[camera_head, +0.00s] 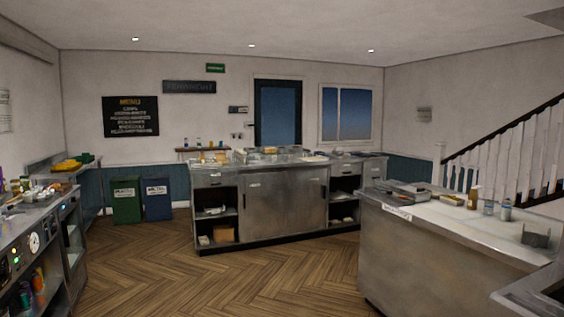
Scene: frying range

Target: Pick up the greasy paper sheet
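I cannot make out for sure which thing is the greasy paper sheet. A pale flat piece (397,213) lies at the near left edge of the right counter. Another pale flat piece (314,158) lies on top of the middle counter. Both are too small to tell whether they are paper or greasy. Neither of my grippers shows in this view.
A steel middle counter (285,205) with open shelves stands across the room. A steel right counter (420,255) holds small jars and a tray. Equipment lines the left wall. A green bin (126,207) and a blue bin (157,205) stand behind. The wooden floor (215,275) between is clear.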

